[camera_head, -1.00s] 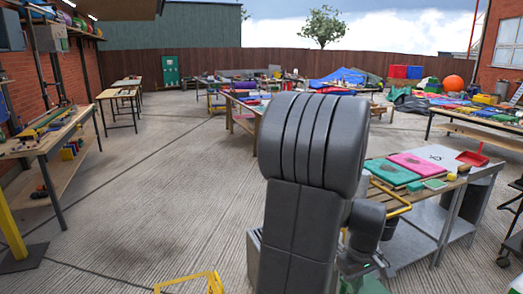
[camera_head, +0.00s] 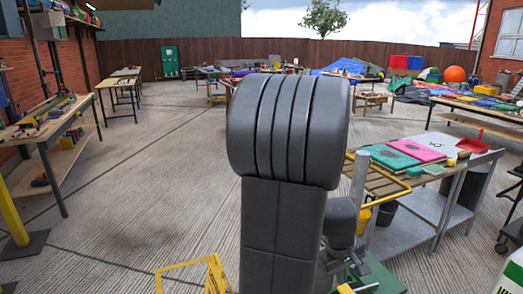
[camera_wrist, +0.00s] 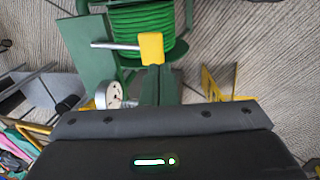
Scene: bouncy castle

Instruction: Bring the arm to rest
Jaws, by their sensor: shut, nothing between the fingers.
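My arm (camera_head: 285,140) stands upright in the middle of the head view, its thick dark grey link hiding part of the yard behind it. My gripper (camera_wrist: 161,80) shows in the wrist view beyond its black housing with a lit green strip. Its narrow fingers look closed together and nothing shows between them. They lie in front of a green hose reel (camera_wrist: 140,28) with a yellow-ended handle (camera_wrist: 150,47). I cannot tell whether the fingers touch the reel. The gripper is not clearly visible in the head view.
A slatted bench (camera_head: 382,174) with green and pink mats stands close on the right. A yellow frame (camera_head: 215,272) is low in front, and a white and green container (camera_head: 512,275) is at the lower right. A workbench (camera_head: 42,132) lines the left wall. Open concrete lies left of centre.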

